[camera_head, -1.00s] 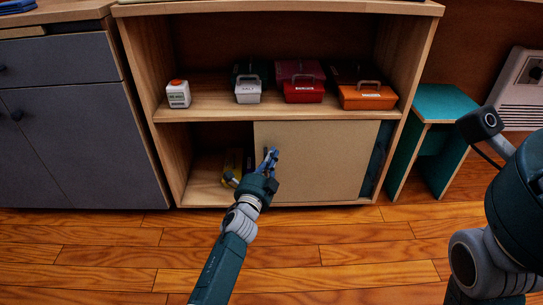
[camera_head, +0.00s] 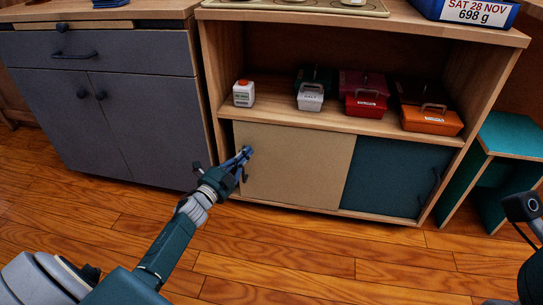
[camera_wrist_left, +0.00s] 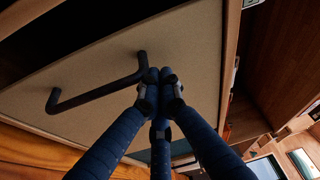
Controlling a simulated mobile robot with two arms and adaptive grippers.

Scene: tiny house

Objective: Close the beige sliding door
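A teal door (camera_head: 393,175) covers the right part. My left gripper (camera_head: 245,153) is at the beige door's left end, in front of its handle. In the left wrist view the dark bar handle (camera_wrist_left: 98,90) stands out from the beige panel (camera_wrist_left: 185,45). My left fingertips (camera_wrist_left: 159,75) are together beside one end of the handle, close to or touching it.
The shelf above holds a small white box (camera_head: 243,93) and several toolboxes, including a red one (camera_head: 366,103) and an orange one (camera_head: 431,120). A grey cabinet (camera_head: 120,110) stands left, a teal stool (camera_head: 507,137) right. The wooden floor (camera_head: 290,255) in front is clear.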

